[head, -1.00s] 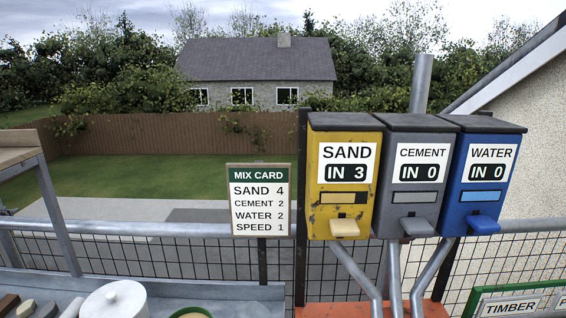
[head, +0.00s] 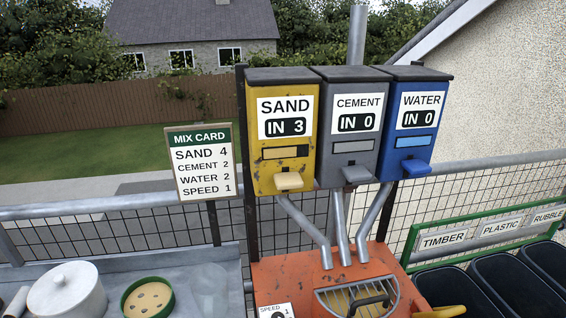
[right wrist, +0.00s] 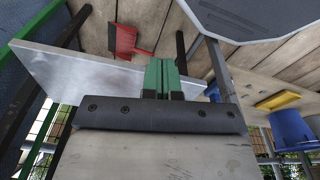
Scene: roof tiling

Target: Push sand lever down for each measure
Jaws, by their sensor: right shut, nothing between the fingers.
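The yellow sand dispenser (head: 281,150) hangs at the rail in the head view and its counter reads IN 3. Its cream sand lever (head: 289,181) sticks out at the bottom front, with no gripper at it. The mix card (head: 202,162) reads sand 4, cement 2, water 2, speed 1. The grey cement dispenser (head: 357,140) and blue water dispenser (head: 415,130) both read IN 0. My right gripper (right wrist: 161,68), with green fingers, is shut and empty in the right wrist view. My left gripper is in neither view.
Chutes run from the dispensers to an orange mixer (head: 325,262) with a grille. A white lidded pot (head: 67,290) and a green-rimmed round container (head: 147,298) stand at the lower left. Dark sorting bins (head: 515,285) are at the right. A red object (right wrist: 128,42) shows in the wrist view.

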